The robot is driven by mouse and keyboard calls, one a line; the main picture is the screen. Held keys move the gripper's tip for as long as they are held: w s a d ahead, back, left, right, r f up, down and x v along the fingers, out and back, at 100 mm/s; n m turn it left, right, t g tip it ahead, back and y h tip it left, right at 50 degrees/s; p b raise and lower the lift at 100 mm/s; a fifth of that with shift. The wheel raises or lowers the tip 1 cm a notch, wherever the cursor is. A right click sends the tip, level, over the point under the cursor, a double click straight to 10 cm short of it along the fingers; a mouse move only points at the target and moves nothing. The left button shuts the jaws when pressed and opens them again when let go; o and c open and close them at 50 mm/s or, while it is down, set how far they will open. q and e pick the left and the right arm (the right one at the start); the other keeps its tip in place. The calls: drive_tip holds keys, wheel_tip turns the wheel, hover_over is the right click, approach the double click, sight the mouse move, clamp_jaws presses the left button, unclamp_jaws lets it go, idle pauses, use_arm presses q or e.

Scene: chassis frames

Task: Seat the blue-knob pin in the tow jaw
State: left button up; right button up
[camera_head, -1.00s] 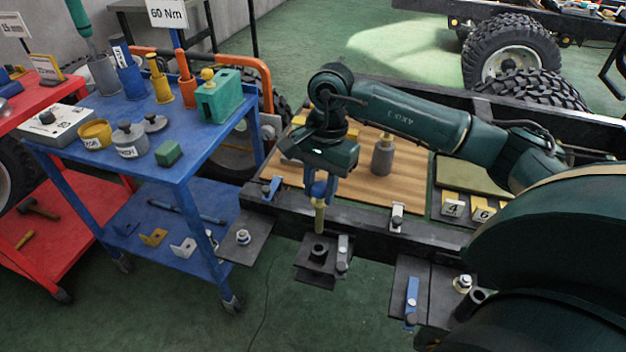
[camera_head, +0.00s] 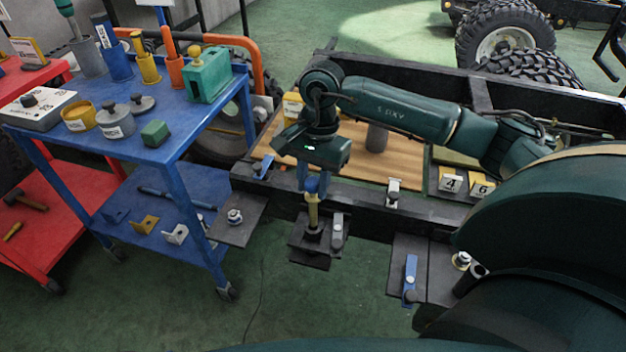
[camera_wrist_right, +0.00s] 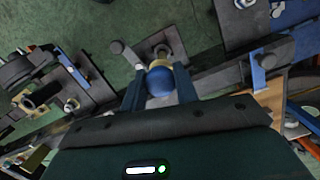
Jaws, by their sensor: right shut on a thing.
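The blue-knob pin (camera_head: 312,203) has a blue ball knob and a brass-coloured shank. My right gripper (camera_head: 312,186) is shut on its knob and holds it upright. In the right wrist view the blue knob (camera_wrist_right: 160,82) sits between the two fingers of the right gripper (camera_wrist_right: 160,90). The tow jaw (camera_head: 311,247) is a dark plate bracket with a round collar on the frame rail. The pin's lower end is at the collar; I cannot tell how deep it goes. My left gripper is not in view.
A blue cart (camera_head: 190,120) with tools and pots stands at the left, a red cart (camera_head: 35,210) beyond it. A grey latch post (camera_head: 338,230) stands beside the jaw. A wooden board (camera_head: 405,160) lies on the chassis behind my arm. Floor in front is clear.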

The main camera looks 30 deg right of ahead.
sight(313, 196)
idle(0.8)
drive_tip(key=shift+f+b, duration=0.15)
drive_tip(key=shift+b, duration=0.4)
drive_tip(key=shift+f+b, duration=0.85)
idle(0.7)
drive_tip(key=shift+f+b, duration=0.3)
drive_tip(key=shift+b, duration=0.05)
drive_tip(key=shift+f+b, duration=0.3)
drive_tip(key=shift+f, duration=0.05)
idle(0.4)
drive_tip(key=shift+f+b, duration=1.1)
drive_tip(key=shift+f, duration=0.05)
drive_tip(key=shift+f+b, duration=0.3)
drive_tip(key=shift+f, duration=0.05)
drive_tip(key=shift+f+b, duration=1.35)
drive_tip(key=shift+f, duration=0.1)
idle(0.5)
